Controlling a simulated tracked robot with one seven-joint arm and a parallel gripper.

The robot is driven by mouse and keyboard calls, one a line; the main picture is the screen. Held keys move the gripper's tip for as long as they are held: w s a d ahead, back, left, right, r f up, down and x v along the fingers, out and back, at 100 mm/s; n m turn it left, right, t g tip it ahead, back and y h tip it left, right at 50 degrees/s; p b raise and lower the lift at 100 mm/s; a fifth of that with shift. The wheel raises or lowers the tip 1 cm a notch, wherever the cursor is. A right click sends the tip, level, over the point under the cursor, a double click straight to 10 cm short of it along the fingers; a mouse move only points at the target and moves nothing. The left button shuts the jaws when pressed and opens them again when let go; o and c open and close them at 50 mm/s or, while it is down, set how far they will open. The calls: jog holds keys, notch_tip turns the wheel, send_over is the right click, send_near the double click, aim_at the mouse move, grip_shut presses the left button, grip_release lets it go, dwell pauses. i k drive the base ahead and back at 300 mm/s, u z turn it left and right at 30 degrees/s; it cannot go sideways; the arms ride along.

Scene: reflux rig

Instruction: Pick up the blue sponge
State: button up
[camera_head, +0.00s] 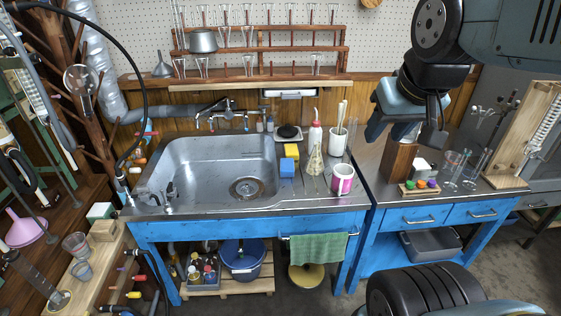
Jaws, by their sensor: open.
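The blue sponge (287,167) lies on the right ledge of the steel sink (200,200). A yellow sponge (292,150) is right behind it, and I cannot tell whether the two touch. My gripper (404,136) is to the right of the sink, over the right-hand worktop and in front of the wooden wall. It points downward with its fingers apart and nothing between them. It is well to the right of the blue sponge and apart from it. The blue sponge is in plain view.
A white squeeze bottle (315,138), a mug with brushes (337,143), a clear flask (315,162) and a pink-and-white mug (342,179) stand right of the sponges. A dark wooden block (397,161) stands below my gripper. The tap (213,116) is behind the basin.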

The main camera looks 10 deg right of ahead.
aim_at(286, 165)
jog(key=i, duration=0.85)
jog(key=z, duration=0.05)
